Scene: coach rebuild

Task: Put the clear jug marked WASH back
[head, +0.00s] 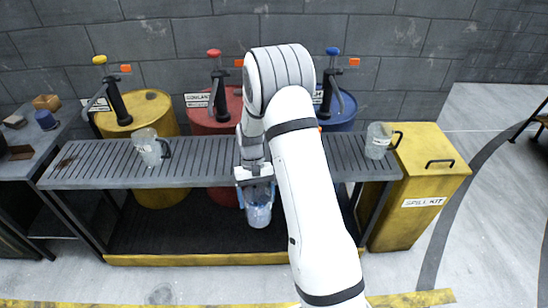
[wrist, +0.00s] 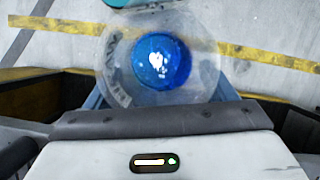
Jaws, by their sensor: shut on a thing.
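My gripper (head: 257,194) is shut on a clear jug (head: 259,214) with blue liquid in it. It holds the jug upright or nearly so, in front of the slatted bench (head: 210,172). In the wrist view I look down into the held jug (wrist: 205,65); the blue liquid sits in its middle. A pale label on its left side has dark letters that seem to read WASH. Two more clear jugs stand on the bench, one at the left (head: 146,149) and one at the right end (head: 376,142). Both look empty.
Yellow (head: 150,107), red (head: 197,118) and blue (head: 345,117) drums with hand pumps stand behind the bench. My arm hides part of the bench's middle and right. A yellow spill kit box (head: 425,180) stands right of it. The floor in front is clear.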

